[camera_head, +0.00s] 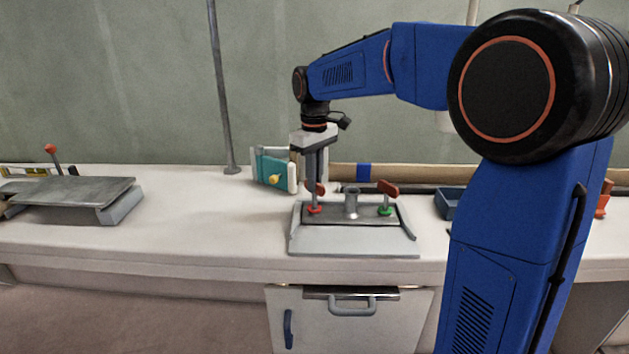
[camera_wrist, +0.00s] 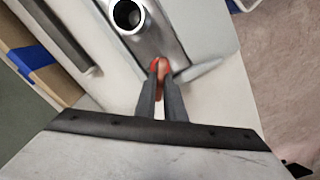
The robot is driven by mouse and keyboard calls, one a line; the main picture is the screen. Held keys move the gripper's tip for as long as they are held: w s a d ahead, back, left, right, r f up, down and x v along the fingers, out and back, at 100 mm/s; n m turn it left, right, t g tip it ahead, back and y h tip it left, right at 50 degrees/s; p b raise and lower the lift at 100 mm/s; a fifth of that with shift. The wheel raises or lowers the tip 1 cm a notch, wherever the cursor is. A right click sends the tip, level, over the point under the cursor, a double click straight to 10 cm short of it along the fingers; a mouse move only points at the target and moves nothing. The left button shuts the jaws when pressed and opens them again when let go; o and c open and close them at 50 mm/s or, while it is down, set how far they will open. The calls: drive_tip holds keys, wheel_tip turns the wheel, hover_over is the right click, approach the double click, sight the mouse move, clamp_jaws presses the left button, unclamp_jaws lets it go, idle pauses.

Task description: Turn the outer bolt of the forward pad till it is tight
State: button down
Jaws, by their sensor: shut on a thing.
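The pad is a grey metal plate (camera_head: 335,216) on a light grey base on the bench, with a short upright tube (camera_head: 351,203) in its middle. The tube and plate also show in the wrist view (camera_wrist: 128,14). A bolt with a red wing head (camera_head: 320,188) and a red collar stands at the plate's left end. My gripper (camera_head: 313,188) points straight down and is shut on this red wing head, which shows between the fingertips in the wrist view (camera_wrist: 161,68). A second bolt (camera_head: 388,188), with a red wing head and green collar, stands at the right end, untouched.
Behind the gripper stands a teal and white holder (camera_head: 273,170) with a yellow knob. A dark blue bin (camera_head: 447,203) is to the right. Another grey plate assembly (camera_head: 75,195) sits far left. A thin upright pole (camera_head: 222,90) stands behind. The bench between is clear.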

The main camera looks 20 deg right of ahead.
drive_tip(key=shift+r+m, duration=0.15)
drive_tip(key=shift+m, duration=0.95)
drive_tip(key=c, duration=1.8)
unclamp_jaws()
drive_tip(key=shift+c, duration=0.2)
drive_tip(key=shift+r, duration=0.1)
wheel_tip(320, 180, up, 17)
